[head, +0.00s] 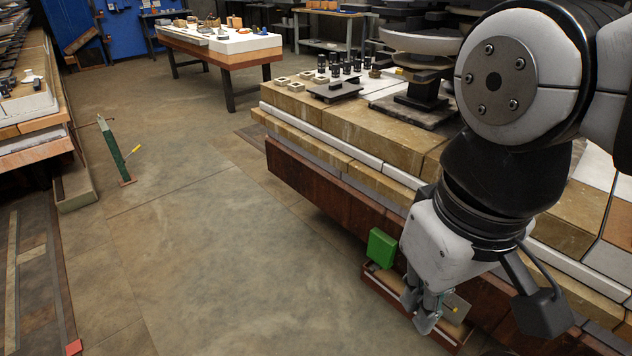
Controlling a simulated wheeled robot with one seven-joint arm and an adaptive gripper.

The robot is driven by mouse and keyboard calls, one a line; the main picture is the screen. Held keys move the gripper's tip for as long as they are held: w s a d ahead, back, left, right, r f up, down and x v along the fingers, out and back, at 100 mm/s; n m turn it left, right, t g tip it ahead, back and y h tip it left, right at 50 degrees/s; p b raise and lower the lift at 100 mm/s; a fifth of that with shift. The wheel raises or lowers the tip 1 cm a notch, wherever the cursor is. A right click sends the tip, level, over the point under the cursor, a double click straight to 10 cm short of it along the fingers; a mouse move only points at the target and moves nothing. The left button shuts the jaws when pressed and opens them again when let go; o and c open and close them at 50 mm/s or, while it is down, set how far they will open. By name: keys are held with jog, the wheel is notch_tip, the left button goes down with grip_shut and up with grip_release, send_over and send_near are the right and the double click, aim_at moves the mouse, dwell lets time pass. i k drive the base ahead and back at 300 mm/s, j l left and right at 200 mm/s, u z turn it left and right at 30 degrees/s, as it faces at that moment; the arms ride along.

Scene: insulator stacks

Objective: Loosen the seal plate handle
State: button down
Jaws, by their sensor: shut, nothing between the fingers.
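My gripper (420,308) hangs low at the lower right, fingers pointing down, shut and empty, in front of the side of a long stone-topped bench. A green block (382,248) stands just left of it, at the back end of a reddish-brown tray (378,284). A small grey plate-like piece with a yellow bit (456,308) shows right behind the fingers. I cannot tell whether the fingers touch it. I cannot tell which part is the seal plate handle.
The bench (345,137) with insulator stacks (420,85) and small black parts fills the right side. Another table (222,44) stands at the back, and a loaded bench (30,105) at the left. My arm hides part of the right bench.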

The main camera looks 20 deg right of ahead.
aim_at(448, 303)
jog(key=l+z, duration=0.85)
jog(key=i+j, duration=0.05)
jog(key=j, duration=0.05)
